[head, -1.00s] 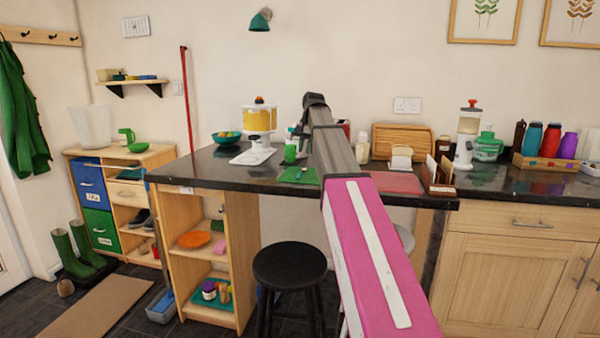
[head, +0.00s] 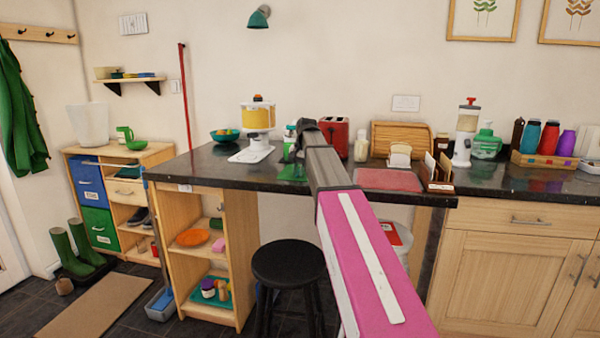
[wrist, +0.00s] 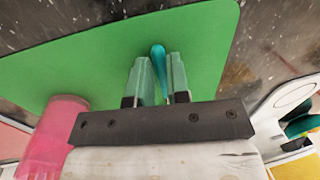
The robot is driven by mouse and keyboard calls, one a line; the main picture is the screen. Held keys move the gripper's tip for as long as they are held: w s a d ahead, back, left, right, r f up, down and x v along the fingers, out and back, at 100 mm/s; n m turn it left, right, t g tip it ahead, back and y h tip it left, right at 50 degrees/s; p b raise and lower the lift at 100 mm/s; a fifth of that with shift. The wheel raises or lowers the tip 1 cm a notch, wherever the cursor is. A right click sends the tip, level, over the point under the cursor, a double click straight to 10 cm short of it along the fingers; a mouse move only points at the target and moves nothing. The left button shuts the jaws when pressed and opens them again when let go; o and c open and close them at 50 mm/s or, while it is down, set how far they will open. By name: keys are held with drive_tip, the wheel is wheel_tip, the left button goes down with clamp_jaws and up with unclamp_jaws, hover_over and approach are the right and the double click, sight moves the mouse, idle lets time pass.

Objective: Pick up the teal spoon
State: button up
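The teal spoon (wrist: 158,62) lies over the green mat (wrist: 90,62) in the wrist view, its rounded end pointing away from me. My gripper (wrist: 162,68) has its two pale green fingers on either side of the spoon, apart from each other. The gripper looks open, with the spoon between the fingers; the spoon's nearer part is hidden by the gripper body. In the head view my gripper (head: 291,155) is low over the green mat (head: 292,174) on the dark counter, and the spoon cannot be made out.
A pink translucent cup (wrist: 62,125) stands left of my gripper in the wrist view. A white appliance base (wrist: 285,100) is at right. In the head view a juicer-like appliance (head: 258,118), a red toaster (head: 335,132) and a reddish mat (head: 388,180) flank the spot. A black stool (head: 288,264) stands in front.

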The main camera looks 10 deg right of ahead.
drive_tip(key=shift+f, duration=0.15)
clamp_jaws()
idle(0.4)
